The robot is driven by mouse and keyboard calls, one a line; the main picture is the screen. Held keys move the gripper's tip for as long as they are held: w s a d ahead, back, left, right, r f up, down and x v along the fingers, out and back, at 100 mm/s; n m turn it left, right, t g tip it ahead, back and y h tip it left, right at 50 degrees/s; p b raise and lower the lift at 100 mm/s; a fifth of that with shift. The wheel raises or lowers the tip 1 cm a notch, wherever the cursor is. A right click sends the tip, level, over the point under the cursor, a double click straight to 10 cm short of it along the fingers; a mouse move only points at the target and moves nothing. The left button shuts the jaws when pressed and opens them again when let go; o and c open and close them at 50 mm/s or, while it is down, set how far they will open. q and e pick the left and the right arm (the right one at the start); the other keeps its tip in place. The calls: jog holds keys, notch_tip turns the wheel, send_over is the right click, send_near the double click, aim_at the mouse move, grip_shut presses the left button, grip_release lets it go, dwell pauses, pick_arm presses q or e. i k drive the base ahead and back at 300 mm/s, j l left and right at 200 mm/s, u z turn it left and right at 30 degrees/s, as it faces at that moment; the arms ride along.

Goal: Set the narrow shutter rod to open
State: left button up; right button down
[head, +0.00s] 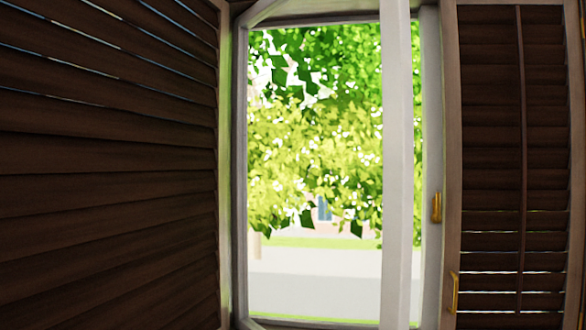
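A dark brown louvred shutter (490,160) stands at the right in a paler wood frame. A thin vertical rod (521,150) runs down its front, right of the slats' middle. The upper slats look shut or nearly so. Thin light gaps show between the lower slats. A larger dark louvred shutter (105,180) fills the left side at an angle; light gaps show between its top slats. No rod shows on it. Neither gripper is in view.
Between the shutters is a white window frame (398,170), with trees and pale ground outside. A brass handle (436,208) is on the window frame. Another brass handle (454,292) is on the right shutter's left edge. No floor is visible.

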aim_at(516, 9)
jog(key=i+l+z, duration=0.4)
jog(key=i+l, duration=0.2)
jog(key=l, duration=0.2)
jog(key=i+l+z, duration=0.4)
jog(key=i+l, duration=0.25)
